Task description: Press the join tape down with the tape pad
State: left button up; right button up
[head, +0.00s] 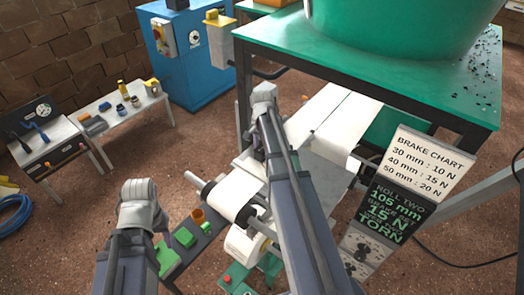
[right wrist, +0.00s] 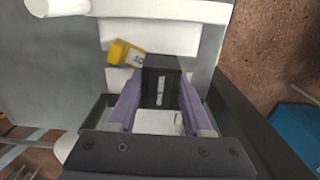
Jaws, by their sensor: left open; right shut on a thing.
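My right gripper (head: 264,92) is over the paper machine, at the left end of the white paper web (head: 335,118) in the head view. In the right wrist view its purple fingers (right wrist: 160,92) are shut on a black block with a pale label, which looks like the tape pad (right wrist: 163,72). The white paper (right wrist: 125,78) shows around the pad; whether they touch I cannot tell. I cannot make out the join tape. My left gripper (head: 140,190) is open at lower left, away from the web.
A yellow numbered piece (right wrist: 124,54) sits beside the pad. A paper roll (head: 236,196) on a shaft stands in front of the web. A brake chart board (head: 425,160) is at right. A green-topped table (head: 290,42) stands behind.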

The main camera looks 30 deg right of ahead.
jog(key=shift+f+b, duration=0.35)
dwell(1.2)
jog(key=shift+r, duration=0.1)
notch_tip(320, 180, up, 7)
jog(key=p, duration=0.7)
dwell(0.6)
